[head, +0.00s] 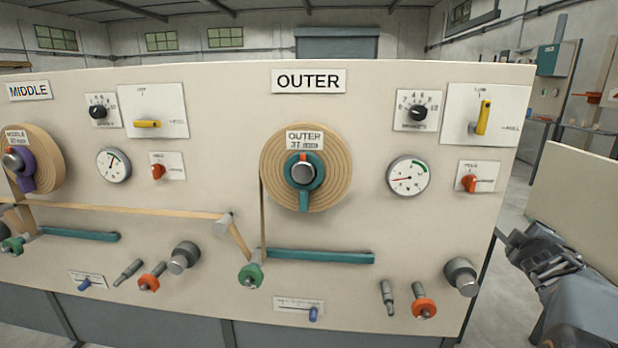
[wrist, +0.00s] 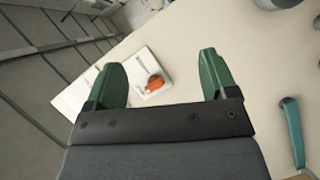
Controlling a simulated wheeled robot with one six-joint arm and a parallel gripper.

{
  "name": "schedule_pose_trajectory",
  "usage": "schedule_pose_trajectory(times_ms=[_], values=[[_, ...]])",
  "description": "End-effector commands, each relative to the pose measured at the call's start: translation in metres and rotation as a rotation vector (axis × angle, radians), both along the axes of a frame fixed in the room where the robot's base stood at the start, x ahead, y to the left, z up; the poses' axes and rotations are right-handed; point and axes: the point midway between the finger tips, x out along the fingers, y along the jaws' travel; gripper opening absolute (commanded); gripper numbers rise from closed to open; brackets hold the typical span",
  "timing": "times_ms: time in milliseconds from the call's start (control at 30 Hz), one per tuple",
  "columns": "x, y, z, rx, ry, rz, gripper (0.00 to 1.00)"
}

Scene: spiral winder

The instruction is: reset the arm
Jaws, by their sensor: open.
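My gripper (wrist: 160,72) is open and empty, with its two green fingers apart in the wrist view. An orange knob (wrist: 155,82) on a white plate (wrist: 152,62) shows beyond and between the fingers; nothing is held. In the head view my dark grey arm (head: 560,285) reaches in at the right edge, to the right of the panel's OUTER section. The fingertips cannot be made out clearly there.
The cream panel (head: 230,165) fills the head view, with the OUTER tape roll (head: 335,165), gauge (head: 408,176), yellow lever (head: 483,117), orange knob (head: 470,183), and teal bar (head: 320,257). Grey and orange pegs (head: 424,307) stick out low at the right. Open floor lies beyond the panel's right edge.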

Motion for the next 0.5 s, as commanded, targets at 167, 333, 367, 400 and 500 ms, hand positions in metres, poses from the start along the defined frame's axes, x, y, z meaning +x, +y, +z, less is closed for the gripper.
schedule_pose_trajectory(times_ms=[167, 333, 367, 400, 500], values=[[-0.053, 0.061, -0.036, 0.506, 0.105, -0.372, 0.79], [-0.108, 0.179, -0.053, 0.905, 0.306, -0.569, 0.79], [-0.117, 0.198, -0.052, 0.951, 0.343, -0.583, 0.79], [-0.128, 0.222, -0.050, 1.005, 0.393, -0.595, 0.79], [-0.154, 0.274, -0.040, 1.097, 0.502, -0.587, 0.79]])
